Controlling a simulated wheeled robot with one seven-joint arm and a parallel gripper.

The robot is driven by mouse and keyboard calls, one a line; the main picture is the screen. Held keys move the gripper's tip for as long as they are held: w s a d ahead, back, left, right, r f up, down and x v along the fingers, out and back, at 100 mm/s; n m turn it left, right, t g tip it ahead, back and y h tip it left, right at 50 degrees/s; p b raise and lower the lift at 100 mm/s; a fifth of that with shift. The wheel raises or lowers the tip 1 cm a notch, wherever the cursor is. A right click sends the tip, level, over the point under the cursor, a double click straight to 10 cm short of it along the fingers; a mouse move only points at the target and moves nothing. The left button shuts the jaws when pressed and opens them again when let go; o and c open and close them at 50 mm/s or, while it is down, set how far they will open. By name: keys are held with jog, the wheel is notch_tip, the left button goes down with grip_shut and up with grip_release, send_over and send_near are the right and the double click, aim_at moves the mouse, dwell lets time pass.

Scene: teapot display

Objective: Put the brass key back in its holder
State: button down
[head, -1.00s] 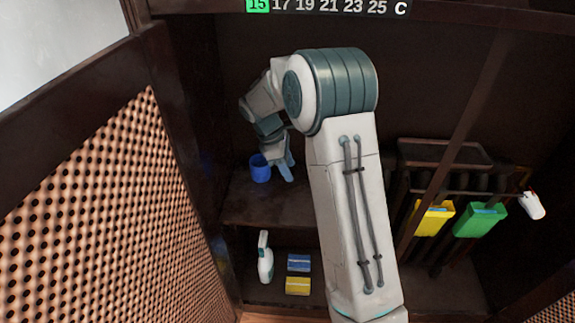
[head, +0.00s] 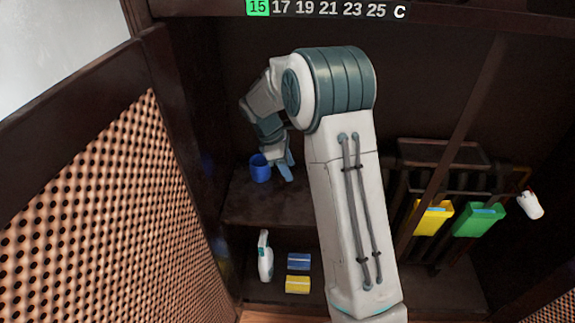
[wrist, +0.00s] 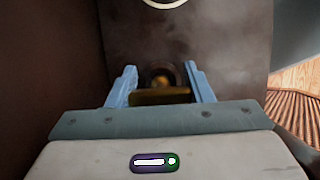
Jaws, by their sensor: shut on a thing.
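In the wrist view a brass-coloured piece (wrist: 160,96), which I take to be the brass key, lies between the blue fingers of my gripper (wrist: 160,70). The gripper is shut on it. Its far end is dark and blurred, so the key's shape is unclear. In the head view my gripper (head: 286,171) is low over the upper shelf, just right of a blue cup (head: 260,170). The key cannot be made out there. I cannot tell which thing is the key's holder.
The cup stands on the upper shelf (head: 265,208). Below are a white spray bottle (head: 265,258), a blue block (head: 299,262) and a yellow block (head: 298,284). Yellow (head: 433,218) and green (head: 479,219) containers hang at the right. A perforated door panel (head: 100,205) bounds the left.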

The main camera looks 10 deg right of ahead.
jog(key=shift+f, duration=0.95)
dwell(0.9)
jog(key=c, duration=0.6)
grip_release()
jog(key=shift+r, duration=0.1)
